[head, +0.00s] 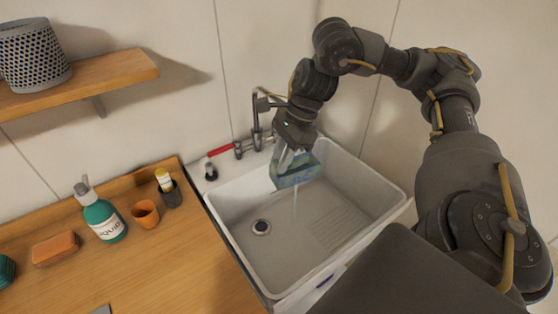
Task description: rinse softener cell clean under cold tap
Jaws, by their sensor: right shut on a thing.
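My right gripper (292,150) is shut on a translucent blue-green box, the softener cell (296,172), and holds it over the white sink (228,202). The gripper partly hides the cell's top. The metal tap (257,120) stands at the back of the sink, with a red lever (221,150) to its left. A thin stream of water (295,202) shows below the cell and falls into the basin. My left gripper is not in view.
A wooden counter (165,270) left of the sink holds a green soap bottle (104,219), an orange cup (146,213), a dark holder (171,196) and a brown bar (56,249). A wooden shelf (110,78) with a perforated basket (34,54) hangs above.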

